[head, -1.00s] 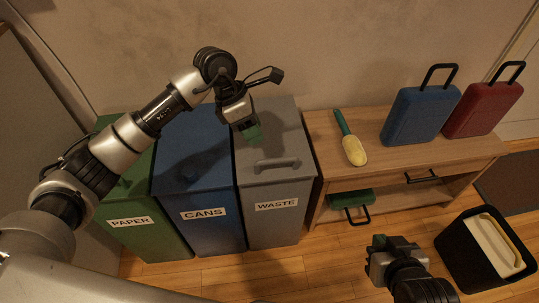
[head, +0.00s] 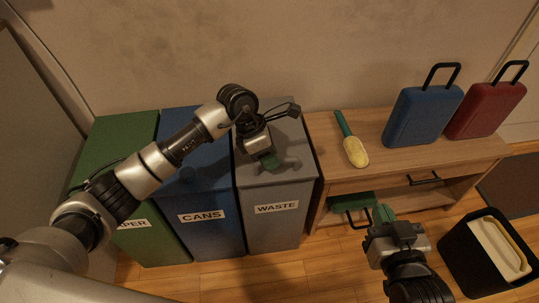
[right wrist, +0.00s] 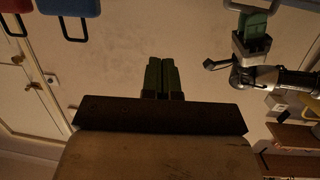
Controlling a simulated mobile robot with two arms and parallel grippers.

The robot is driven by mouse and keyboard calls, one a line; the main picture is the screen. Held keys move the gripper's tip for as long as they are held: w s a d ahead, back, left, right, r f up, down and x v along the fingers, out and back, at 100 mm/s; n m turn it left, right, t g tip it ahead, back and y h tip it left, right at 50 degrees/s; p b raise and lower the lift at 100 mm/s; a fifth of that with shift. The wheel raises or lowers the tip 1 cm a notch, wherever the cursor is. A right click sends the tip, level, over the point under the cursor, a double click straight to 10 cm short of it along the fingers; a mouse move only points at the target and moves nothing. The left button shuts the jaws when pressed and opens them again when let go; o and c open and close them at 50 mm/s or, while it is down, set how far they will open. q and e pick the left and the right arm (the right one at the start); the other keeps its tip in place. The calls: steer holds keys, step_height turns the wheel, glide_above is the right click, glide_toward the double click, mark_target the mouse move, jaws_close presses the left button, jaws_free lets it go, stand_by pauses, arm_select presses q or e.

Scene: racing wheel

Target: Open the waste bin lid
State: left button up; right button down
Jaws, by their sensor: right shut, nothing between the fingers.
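The grey waste bin (head: 277,225) stands at the right end of the bin row, with its lid down. The lid's handle (head: 291,165) is mostly hidden behind my left gripper. My left gripper (head: 268,161) points down at the handle, its green fingers at or just above it; whether they touch it or are open I cannot tell. It also shows in the right wrist view (right wrist: 256,22). My right gripper (head: 384,213) is shut and empty, low in front of the wooden bench; its green fingers lie together in the right wrist view (right wrist: 160,76).
The blue cans bin (head: 205,235) and green paper bin (head: 160,243) stand left of the waste bin. The bench (head: 400,155) to the right carries a yellow-and-green scoop (head: 355,150), a blue case (head: 424,115) and a red case (head: 485,110). A black open bin (head: 465,260) stands at lower right.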

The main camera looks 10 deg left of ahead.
arm_select(q)
jaws_close()
steer(key=shift+r, duration=0.1)
